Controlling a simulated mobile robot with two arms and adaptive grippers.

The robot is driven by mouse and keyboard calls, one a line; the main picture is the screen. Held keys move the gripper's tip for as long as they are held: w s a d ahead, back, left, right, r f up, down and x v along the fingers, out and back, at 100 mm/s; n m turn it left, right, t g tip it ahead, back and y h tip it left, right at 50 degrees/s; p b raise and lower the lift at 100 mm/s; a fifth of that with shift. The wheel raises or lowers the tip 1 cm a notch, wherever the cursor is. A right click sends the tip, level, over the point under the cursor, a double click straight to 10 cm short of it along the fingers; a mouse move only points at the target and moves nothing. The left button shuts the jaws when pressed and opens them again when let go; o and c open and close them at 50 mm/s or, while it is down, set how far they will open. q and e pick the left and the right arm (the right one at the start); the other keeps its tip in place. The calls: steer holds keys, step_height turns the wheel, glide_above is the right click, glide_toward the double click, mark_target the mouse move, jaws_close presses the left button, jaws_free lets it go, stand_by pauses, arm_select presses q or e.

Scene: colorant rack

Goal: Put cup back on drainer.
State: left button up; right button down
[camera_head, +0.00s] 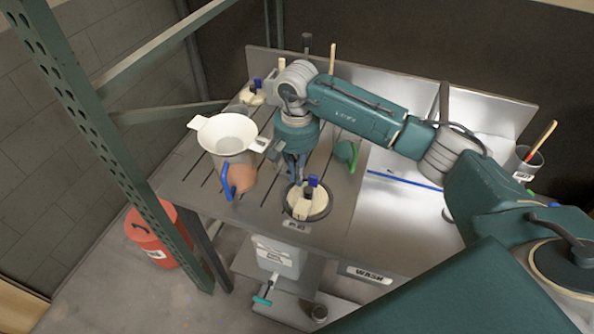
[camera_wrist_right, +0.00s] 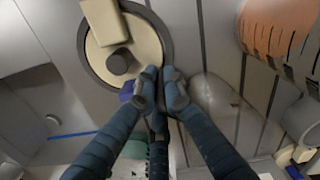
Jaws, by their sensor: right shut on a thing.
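My right gripper (camera_head: 292,178) reaches down over the slotted steel drainer (camera_head: 200,182). Its fingers (camera_wrist_right: 163,78) are closed together in the wrist view, on something I cannot make out. A blurred grey, see-through shape (camera_wrist_right: 215,95) lies beside the right finger; I cannot tell whether it is a cup or is held. A copper-coloured cup (camera_head: 243,178) with a blue handle stands left of the gripper, apart from it. It also shows in the wrist view (camera_wrist_right: 268,25). A green cup-like thing (camera_head: 345,152) lies to the right of the gripper. My left gripper is not in view.
A cream round lid with a dark rim (camera_head: 299,206) sits close in front of my gripper. A steel sink (camera_head: 405,215) is at right. A green rack post (camera_head: 95,125) rises at left.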

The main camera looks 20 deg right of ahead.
steer(key=shift+f, duration=0.15)
steer(key=c, duration=1.8)
jaws_free()
steer(key=shift+c, duration=0.2)
steer(key=shift+r, duration=0.35)
step_height(320, 180, up, 10)
steer(key=b, duration=0.3)
steer(key=shift+w+r+b, duration=0.1)
steer(key=shift+r+b, duration=0.05)
steer(key=shift+b, duration=0.15)
steer(key=shift+r, duration=0.7)
